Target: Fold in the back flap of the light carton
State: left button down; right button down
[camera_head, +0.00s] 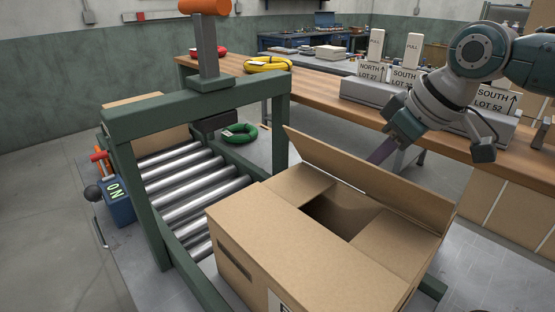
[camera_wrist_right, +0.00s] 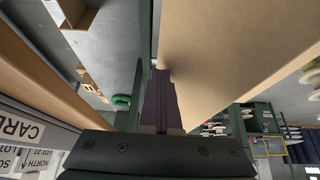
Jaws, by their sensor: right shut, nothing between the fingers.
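The light carton (camera_head: 245,262) is a brown box at the end of the roller frame, with a dark gap in its top. Its back flap (camera_head: 360,173) stands up along the far edge, tilted. Two narrower side flaps (camera_head: 300,184) lie inward beside the gap. My right gripper (camera_head: 377,156) is shut and empty behind the back flap, its fingertips partly hidden by it. In the right wrist view the dark fingers (camera_wrist_right: 160,95) are together beside a large brown cardboard panel (camera_wrist_right: 235,50); I cannot tell whether they touch it. My left gripper is not in view.
A green frame (camera_head: 190,107) with an orange-topped post stands over the steel rollers (camera_head: 185,190), left of the carton. Behind the arm is a wooden bench (camera_head: 320,98) with labelled blocks (camera_head: 405,76) and a yellow coil (camera_head: 268,64). A green coil (camera_head: 240,133) lies beyond the frame.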

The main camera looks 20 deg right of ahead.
aim_at(344, 153)
jog(key=shift+s+a+p, duration=0.35)
jog(key=shift+a+p, duration=0.4)
jog(key=shift+a, duration=0.1)
jog(key=shift+s+a+p, duration=0.35)
jog(key=shift+a+p, duration=0.45)
jog(key=shift+a, duration=0.05)
jog(key=shift+s+a+p, duration=0.35)
jog(key=shift+a+p, duration=0.4)
jog(key=shift+a, duration=0.1)
notch_tip(344, 153, down, 2)
jog(key=shift+d+f+b, duration=0.1)
jog(key=shift+f+b, duration=0.05)
jog(key=shift+b, duration=0.75)
notch_tip(344, 153, up, 9)
jog(key=p, duration=1)
